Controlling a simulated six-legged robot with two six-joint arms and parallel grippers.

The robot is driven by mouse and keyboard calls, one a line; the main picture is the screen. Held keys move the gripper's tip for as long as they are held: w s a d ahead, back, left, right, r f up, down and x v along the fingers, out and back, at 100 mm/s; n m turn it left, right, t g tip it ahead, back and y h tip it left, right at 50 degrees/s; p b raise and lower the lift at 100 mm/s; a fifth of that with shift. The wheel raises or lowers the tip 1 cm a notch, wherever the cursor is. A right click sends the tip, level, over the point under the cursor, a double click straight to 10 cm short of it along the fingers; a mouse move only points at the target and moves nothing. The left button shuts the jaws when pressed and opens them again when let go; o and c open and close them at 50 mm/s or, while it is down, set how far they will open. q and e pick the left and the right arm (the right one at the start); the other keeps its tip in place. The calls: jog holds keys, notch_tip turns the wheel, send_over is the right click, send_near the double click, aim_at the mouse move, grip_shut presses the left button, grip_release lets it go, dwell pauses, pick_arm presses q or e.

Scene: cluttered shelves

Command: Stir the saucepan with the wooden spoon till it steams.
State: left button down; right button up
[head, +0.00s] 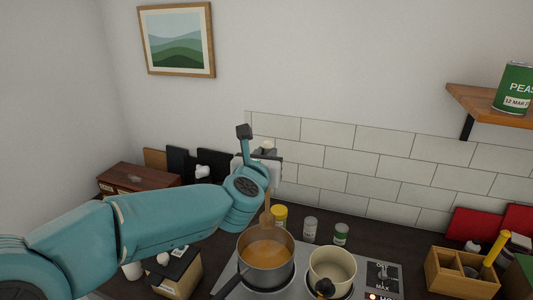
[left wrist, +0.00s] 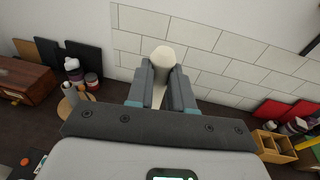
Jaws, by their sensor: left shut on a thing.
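The saucepan (head: 266,278) is dark grey and stands on the hob with orange-brown soup (head: 264,252) inside. Its handle points to the lower left. My left gripper (head: 267,163) is above the pan, shut on the wooden spoon (head: 267,212). The spoon stands nearly upright and its lower end is in the soup, so its tip is hidden. In the left wrist view the spoon's pale top end (left wrist: 163,56) sits between the fingers of the left gripper (left wrist: 161,78). My right gripper is not in view.
A cream pot (head: 332,268) stands close right of the saucepan. Behind are a yellow-topped jar (head: 280,214) and two small tins (head: 310,228). Hob controls (head: 382,275) and a wooden caddy (head: 462,280) are at right. A brown box (head: 138,178) stands at left.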

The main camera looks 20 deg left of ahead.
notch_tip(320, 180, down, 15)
jog(key=b, duration=1.4)
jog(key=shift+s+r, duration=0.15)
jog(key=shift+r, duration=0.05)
